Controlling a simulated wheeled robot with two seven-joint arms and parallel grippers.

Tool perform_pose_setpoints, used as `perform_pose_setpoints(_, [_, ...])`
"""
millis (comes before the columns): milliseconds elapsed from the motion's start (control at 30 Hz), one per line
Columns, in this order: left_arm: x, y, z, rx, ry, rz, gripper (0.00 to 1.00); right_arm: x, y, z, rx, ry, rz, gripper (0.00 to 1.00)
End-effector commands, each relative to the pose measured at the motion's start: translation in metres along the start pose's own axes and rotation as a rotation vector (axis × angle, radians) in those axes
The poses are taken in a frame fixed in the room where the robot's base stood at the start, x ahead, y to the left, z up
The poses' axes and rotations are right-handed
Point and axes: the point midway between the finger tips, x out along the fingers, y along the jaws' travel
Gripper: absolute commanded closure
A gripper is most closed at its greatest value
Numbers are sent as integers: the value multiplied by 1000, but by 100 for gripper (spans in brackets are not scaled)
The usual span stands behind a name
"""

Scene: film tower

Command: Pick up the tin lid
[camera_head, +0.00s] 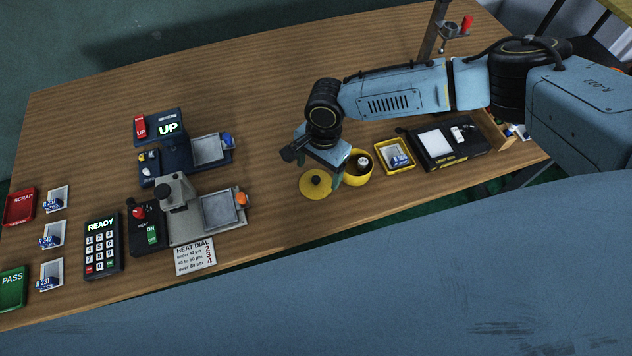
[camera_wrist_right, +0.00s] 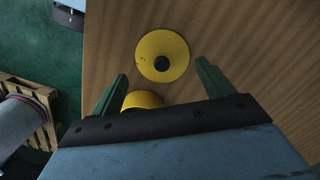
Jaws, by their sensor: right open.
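The tin lid (camera_head: 304,188) is a round yellow disc with a dark knob in its middle, lying flat on the wooden table. It also shows in the right wrist view (camera_wrist_right: 150,48), with the knob facing up and in full view. My right gripper (camera_head: 320,165) is above the table beside the lid, fingers apart and empty. In the right wrist view its two green fingers (camera_wrist_right: 162,72) are spread, with the lid ahead between and beyond their tips. The yellow tin (camera_head: 357,180) stands just right of the lid, partly behind the gripper. My left gripper is not in view.
A yellow tray (camera_head: 410,168) and a black light box (camera_head: 462,150) are right of the tin. The press with its grey plate (camera_head: 219,209) and a heat dial card (camera_head: 195,255) are to the left. The table behind the lid is clear.

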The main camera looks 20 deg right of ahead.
Motion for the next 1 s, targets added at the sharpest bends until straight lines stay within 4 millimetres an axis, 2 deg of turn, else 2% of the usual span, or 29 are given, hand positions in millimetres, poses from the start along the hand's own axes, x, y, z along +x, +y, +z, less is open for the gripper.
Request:
perform_pose_setpoints(33, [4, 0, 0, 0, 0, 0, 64, 11, -2, -1, -1, 2, 1, 20])
perform_pose_setpoints(200, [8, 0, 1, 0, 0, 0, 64, 33, -2, -1, -1, 0, 1, 20])
perform_pose_setpoints(500, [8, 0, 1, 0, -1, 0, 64, 37, -2, -1, -1, 0, -1, 20])
perform_pose_setpoints(567, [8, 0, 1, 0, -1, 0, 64, 37, -2, -1, -1, 0, -1, 27])
perform_pose_setpoints(1000, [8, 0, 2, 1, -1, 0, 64, 38, -1, -1, -1, 0, 2, 84])
